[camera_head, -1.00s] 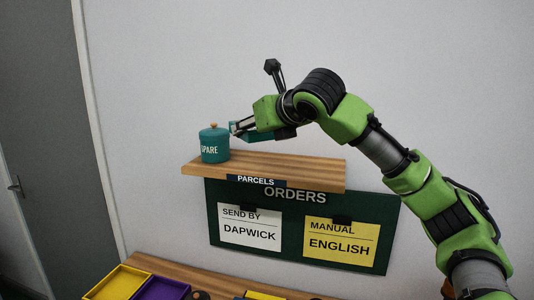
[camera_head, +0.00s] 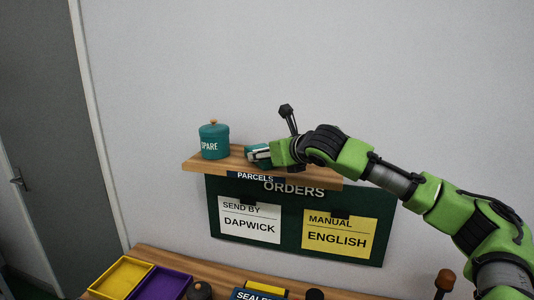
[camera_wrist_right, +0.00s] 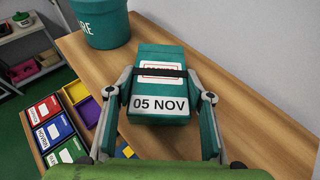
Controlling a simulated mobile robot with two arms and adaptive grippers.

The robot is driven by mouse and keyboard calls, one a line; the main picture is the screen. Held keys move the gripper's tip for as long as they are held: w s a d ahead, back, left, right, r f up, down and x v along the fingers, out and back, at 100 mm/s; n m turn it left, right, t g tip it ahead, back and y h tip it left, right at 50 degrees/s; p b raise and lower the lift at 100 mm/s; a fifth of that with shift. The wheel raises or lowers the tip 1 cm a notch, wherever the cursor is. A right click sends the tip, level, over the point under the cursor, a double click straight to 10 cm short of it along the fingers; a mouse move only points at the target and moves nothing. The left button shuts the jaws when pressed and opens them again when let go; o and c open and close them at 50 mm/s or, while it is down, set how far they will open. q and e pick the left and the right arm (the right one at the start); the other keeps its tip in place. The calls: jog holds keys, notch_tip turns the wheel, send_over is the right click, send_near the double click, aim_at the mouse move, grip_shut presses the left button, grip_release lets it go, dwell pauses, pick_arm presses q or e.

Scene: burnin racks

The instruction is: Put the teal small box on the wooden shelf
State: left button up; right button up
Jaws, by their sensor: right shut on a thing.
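The teal small box (camera_wrist_right: 160,72) has a dark band and a label reading "05 NOV". My right gripper (camera_wrist_right: 165,88) is shut on it, one finger on each side, in the right wrist view. In the head view the box (camera_head: 257,149) is mostly hidden by my right gripper (camera_head: 262,153), just right of the teal canister. The box is low over or on the wooden shelf (camera_head: 205,170); contact with the board cannot be told. The shelf also shows in the wrist view (camera_wrist_right: 235,95). My left gripper is not in view.
A teal canister (camera_head: 214,142) marked "SPARE" stands at the shelf's left end, close to the box. Below hangs the orders board (camera_head: 293,210) with two notes. A yellow tray (camera_head: 121,279) and a purple tray (camera_head: 160,286) sit on the bench below. The shelf's right part is clear.

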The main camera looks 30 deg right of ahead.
jog(key=o, duration=1.3)
jog(key=shift+s+r, duration=0.1)
jog(key=shift+s, duration=0.15)
jog(key=b+v, duration=0.3)
jog(key=v, duration=0.8)
jog(key=shift+s+r, duration=0.1)
jog(key=shift+s, duration=0.15)
